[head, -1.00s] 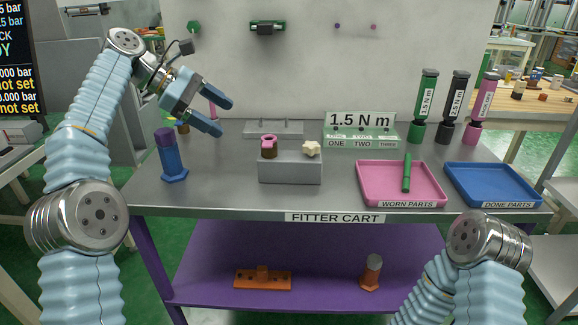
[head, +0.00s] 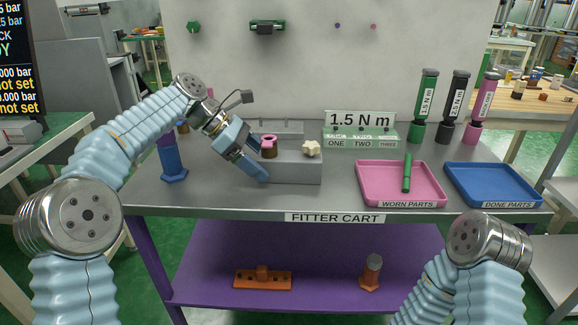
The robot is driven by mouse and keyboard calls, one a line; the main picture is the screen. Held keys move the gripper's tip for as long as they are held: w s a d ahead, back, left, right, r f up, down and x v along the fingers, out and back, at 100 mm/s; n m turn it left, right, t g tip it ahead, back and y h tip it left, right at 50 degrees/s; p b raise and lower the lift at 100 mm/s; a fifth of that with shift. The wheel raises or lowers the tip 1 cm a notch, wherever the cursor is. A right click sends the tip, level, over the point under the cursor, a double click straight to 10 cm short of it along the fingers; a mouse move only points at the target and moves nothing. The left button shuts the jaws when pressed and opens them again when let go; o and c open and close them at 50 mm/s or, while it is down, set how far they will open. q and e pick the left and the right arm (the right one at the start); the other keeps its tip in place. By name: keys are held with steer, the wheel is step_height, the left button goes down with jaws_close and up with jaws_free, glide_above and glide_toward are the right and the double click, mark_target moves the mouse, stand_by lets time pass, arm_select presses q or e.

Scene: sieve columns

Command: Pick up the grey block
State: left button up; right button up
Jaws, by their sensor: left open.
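The grey block (head: 295,170) sits on the grey cart top (head: 225,200) near its middle. A brown piece with a pink ring (head: 269,145) and a cream knobbly piece (head: 311,149) sit on top of it. My left gripper (head: 261,164) is open at the block's left end, pointing down to the right. One finger shows in front of the block's left front corner. The other finger is mostly hidden, and I cannot tell whether either touches the block. My right gripper is out of view.
A pink tray (head: 400,199) holding a green stick (head: 407,172) and a blue tray (head: 497,199) are at the right. A green 1.5 N m stand (head: 360,138) is behind.

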arm_select(q)
steer(key=shift+x, duration=1.05)
steer(key=shift+c, duration=0.3)
steer(key=shift+r, duration=0.1)
steer(key=c, duration=1.2)
steer(key=shift+o, duration=0.2)
step_height(320, 180, up, 10)
steer(key=shift+f+b, duration=2.4)
steer(key=shift+f, duration=0.9)
steer(key=shift+f+b, duration=1)
steer(key=shift+f, duration=0.5)
